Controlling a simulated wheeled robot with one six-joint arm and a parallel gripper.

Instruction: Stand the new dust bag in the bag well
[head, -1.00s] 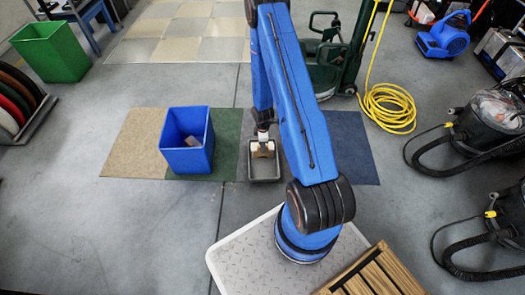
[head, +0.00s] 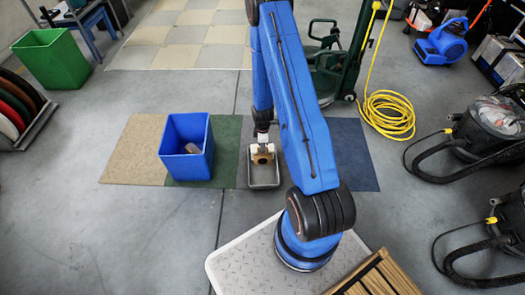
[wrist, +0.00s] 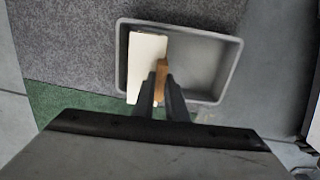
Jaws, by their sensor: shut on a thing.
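The dust bag shows in the wrist view as a pale panel (wrist: 147,62) with a brown side. My gripper (wrist: 161,82) is shut on it near its brown side. In the head view the bag (head: 263,156) shows a brown face with a dark spot, below my wrist. The bag well is a shallow grey tray (head: 264,188) on the floor. In the wrist view the bag overlaps the left half of the tray (wrist: 234,72), and the right half looks empty. I cannot tell whether the bag touches the tray's bottom.
Coloured carpet pads (head: 130,160) lie under both. A yellow hose (head: 388,115) and black vacuums (head: 485,130) are to the right. A green bin (head: 52,60) stands far left.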

